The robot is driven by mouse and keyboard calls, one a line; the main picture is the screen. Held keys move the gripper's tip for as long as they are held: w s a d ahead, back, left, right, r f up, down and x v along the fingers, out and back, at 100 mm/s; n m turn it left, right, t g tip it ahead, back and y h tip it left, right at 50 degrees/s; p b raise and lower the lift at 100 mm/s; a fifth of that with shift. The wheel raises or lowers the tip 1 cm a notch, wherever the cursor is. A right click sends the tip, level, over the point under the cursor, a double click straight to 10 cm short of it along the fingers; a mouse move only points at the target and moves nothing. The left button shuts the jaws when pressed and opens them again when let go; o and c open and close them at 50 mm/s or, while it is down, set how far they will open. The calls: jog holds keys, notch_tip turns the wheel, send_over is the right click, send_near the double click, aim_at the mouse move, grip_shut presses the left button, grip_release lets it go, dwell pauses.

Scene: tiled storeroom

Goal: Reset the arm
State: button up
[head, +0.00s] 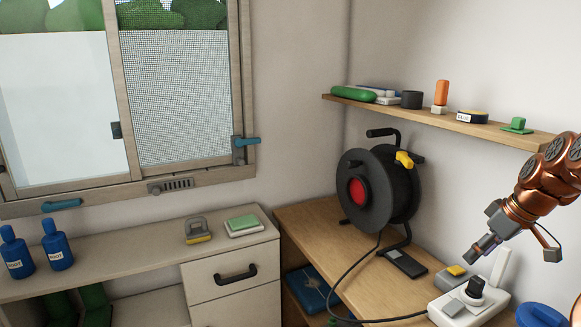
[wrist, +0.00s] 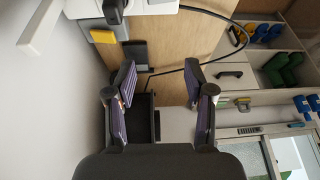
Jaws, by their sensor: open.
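My arm, copper-coloured with grey joints, comes in from the right edge in the head view. My gripper (head: 484,247) is at its lower left end, in the air over the wooden bench (head: 322,222). In the wrist view my gripper (wrist: 160,88) shows two dark fingers with striped pads, spread well apart. Nothing is between the fingertips. The wrist picture is turned on its side, with the bench behind the fingers.
A white power strip (head: 452,306) with a black plug lies below my gripper. A black cable reel (head: 383,190) stands on the bench. A wall shelf (head: 440,118) holds small items above. A drawer cabinet (head: 232,268) and two blue bottles (head: 57,247) are left, under a window (head: 120,100).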

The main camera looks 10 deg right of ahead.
jog(key=s+a+r+g+p, duration=0.1)
jog(key=s+a+r+p, duration=0.15)
jog(key=a, duration=0.85)
jog(key=s+a+r+g+p, duration=0.1)
jog(key=s+a+g+p, duration=0.15)
jog(key=a, duration=0.95)
jog(key=s+a+f+m+p, duration=0.1)
jog(key=s+a, duration=0.2)
jog(key=s, duration=0.4)
jog(key=s+a+f+m+g+h+p, duration=0.1)
jog(key=s+a+f+p, duration=0.1)
jog(key=s, duration=0.5)
jog(key=s+a+f+m+g+p, duration=0.1)
jog(key=s+a+f, duration=0.1)
jog(key=s, duration=0.6)
jog(key=shift+a+f+m+h, duration=0.15)
jog(key=shift+a+m+h, duration=0.25)
jog(key=shift+a, duration=0.5)
jog(key=shift+s, duration=0.1)
